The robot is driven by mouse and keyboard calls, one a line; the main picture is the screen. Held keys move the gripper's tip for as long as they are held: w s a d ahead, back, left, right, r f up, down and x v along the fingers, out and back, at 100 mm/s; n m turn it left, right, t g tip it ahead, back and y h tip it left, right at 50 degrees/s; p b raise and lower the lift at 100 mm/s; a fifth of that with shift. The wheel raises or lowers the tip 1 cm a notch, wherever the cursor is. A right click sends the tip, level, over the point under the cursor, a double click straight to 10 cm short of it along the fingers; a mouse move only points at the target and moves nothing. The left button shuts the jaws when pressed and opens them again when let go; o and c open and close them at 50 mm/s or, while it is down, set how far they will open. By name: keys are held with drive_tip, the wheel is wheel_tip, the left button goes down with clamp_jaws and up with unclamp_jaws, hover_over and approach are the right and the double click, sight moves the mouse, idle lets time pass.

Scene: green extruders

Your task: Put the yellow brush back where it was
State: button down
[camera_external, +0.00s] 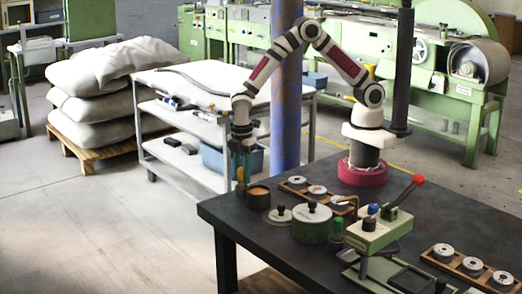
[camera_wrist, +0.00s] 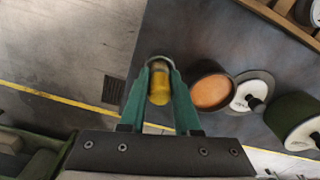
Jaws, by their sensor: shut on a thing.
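My gripper (camera_external: 241,163) points down near the table's left corner in the external view. In the wrist view its green fingers (camera_wrist: 160,66) are shut on the yellow brush (camera_wrist: 159,90). The brush also shows as a small yellow spot in the external view (camera_external: 240,174). Its lower end is hard to make out. It appears held above or just beyond the table edge, left of a dark round cup (camera_external: 259,198) with an orange-brown inside. The cup is right of the fingers in the wrist view (camera_wrist: 210,92), apart from them.
A lidded dish (camera_external: 280,213) and a larger lidded pot (camera_external: 311,224) stand right of the cup on the dark table (camera_external: 232,210). A wooden rack (camera_external: 318,194) with small tins lies behind them. A white shelf cart (camera_external: 190,122) stands beyond the table.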

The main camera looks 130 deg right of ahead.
drive_tip(key=shift+f, duration=0.1)
drive_tip(key=c, duration=0.6)
unclamp_jaws()
wheel_tip(320, 180, up, 12)
drive_tip(key=s+a+r+m+y, duration=0.1)
drive_tip(key=s+a+r+m, duration=0.5)
drive_tip(key=s+a, duration=0.7)
drive_tip(key=s+a+m, duration=0.1)
drive_tip(key=s+a, duration=0.1)
drive_tip(key=s, duration=0.2)
drive_tip(key=s+a, duration=0.2)
drive_tip(key=s, duration=0.2)
drive_tip(key=s+a+m, duration=0.1)
drive_tip(key=s+a, duration=0.1)
drive_tip(key=s, duration=0.3)
drive_tip(key=shift+f+m+y, duration=0.15)
drive_tip(key=shift+m+y, duration=0.15)
drive_tip(key=shift+y, duration=0.1)
